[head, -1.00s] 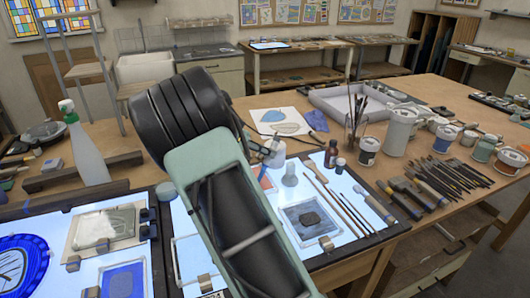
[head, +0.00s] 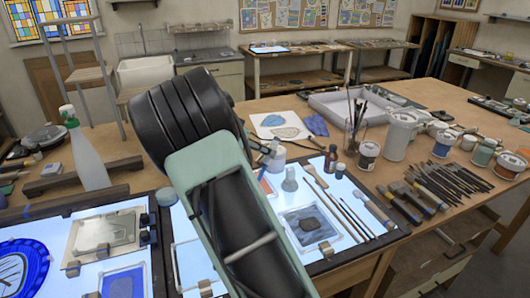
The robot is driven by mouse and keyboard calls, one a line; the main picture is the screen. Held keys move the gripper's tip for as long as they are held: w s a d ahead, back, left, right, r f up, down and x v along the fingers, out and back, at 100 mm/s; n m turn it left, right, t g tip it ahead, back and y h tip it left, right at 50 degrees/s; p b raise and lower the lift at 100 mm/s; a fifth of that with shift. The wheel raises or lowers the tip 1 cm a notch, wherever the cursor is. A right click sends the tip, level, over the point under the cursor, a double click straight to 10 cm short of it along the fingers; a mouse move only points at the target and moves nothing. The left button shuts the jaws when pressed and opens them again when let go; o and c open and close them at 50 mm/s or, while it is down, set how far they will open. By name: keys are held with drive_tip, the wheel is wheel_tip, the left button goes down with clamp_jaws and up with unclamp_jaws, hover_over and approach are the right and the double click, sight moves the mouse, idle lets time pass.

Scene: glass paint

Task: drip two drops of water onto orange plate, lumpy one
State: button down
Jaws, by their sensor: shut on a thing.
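An orange-red glass plate (head: 267,186) lies on the lit panel, partly hidden behind my green arm link. Whether its surface is lumpy is too small to tell. A small part of my gripper (head: 265,150) shows past my arm, beside a white jar (head: 278,160). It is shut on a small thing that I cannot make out. The fingertips are mostly hidden. A clear glass flask (head: 290,181) stands on the lit panel, right of the orange plate. I cannot tell which vessel holds water.
A brown dropper-type bottle (head: 331,158), brushes (head: 343,210) and a framed plate with a dark patch (head: 309,226) lie to the right. A spray bottle (head: 88,155) stands at left. Cups and a brush pot (head: 354,135) stand behind.

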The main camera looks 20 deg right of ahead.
drive_tip(key=shift+a, duration=0.1)
drive_tip(key=shift+w+a+b, duration=0.2)
drive_tip(key=shift+w+a, duration=0.05)
drive_tip(key=shift+a, duration=0.5)
drive_tip(key=shift+w+a+b, duration=0.15)
drive_tip(key=shift+w+a, duration=0.1)
drive_tip(key=shift+a, duration=0.45)
drive_tip(key=shift+f, duration=0.15)
drive_tip(key=shift+f+b, duration=0.65)
drive_tip(key=shift+b, duration=0.3)
drive_tip(key=shift+f+b, duration=0.35)
drive_tip(key=shift+b, duration=0.4)
idle(0.4)
drive_tip(key=shift+r+p, duration=0.45)
drive_tip(key=shift+r, duration=0.75)
drive_tip(key=shift+r+p, duration=0.75)
drive_tip(key=shift+r, duration=1.2)
